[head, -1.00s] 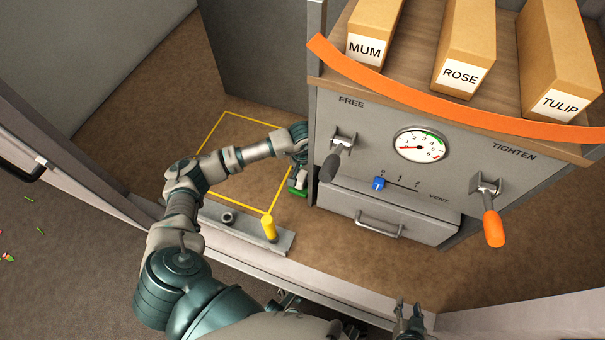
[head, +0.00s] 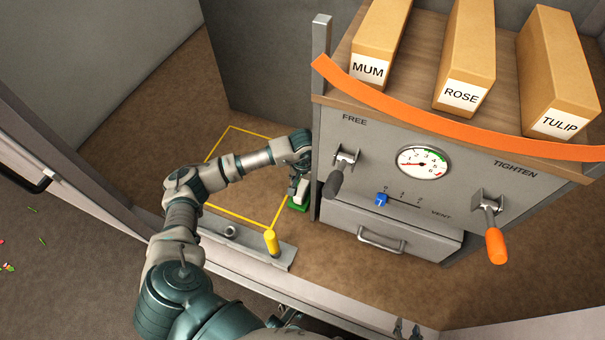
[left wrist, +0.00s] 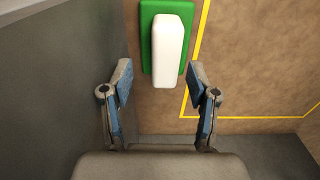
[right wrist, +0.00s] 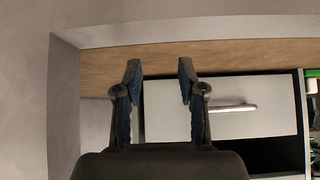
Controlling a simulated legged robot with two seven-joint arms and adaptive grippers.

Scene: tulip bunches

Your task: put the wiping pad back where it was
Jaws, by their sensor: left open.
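The wiping pad, a green base with a white handle (head: 301,197), lies on the brown floor between the yellow outline (head: 240,213) and the grey cabinet. In the left wrist view the pad (left wrist: 171,47) lies just outside the yellow line, beside the dark grey wall. My left gripper (head: 298,182) is open above the pad. In its own view the fingers (left wrist: 160,75) are apart, with the handle's near end between and just beyond the tips. My right gripper (head: 407,329) shows at the bottom edge; in its wrist view it is open and empty (right wrist: 160,68).
The cabinet (head: 400,185) carries two levers, a gauge, a blue slider and a drawer (head: 385,228). Boxes labelled MUM, ROSE and TULIP stand on top behind an orange band (head: 440,118). A yellow peg (head: 271,242) stands on the sill. The outlined floor is mostly bare.

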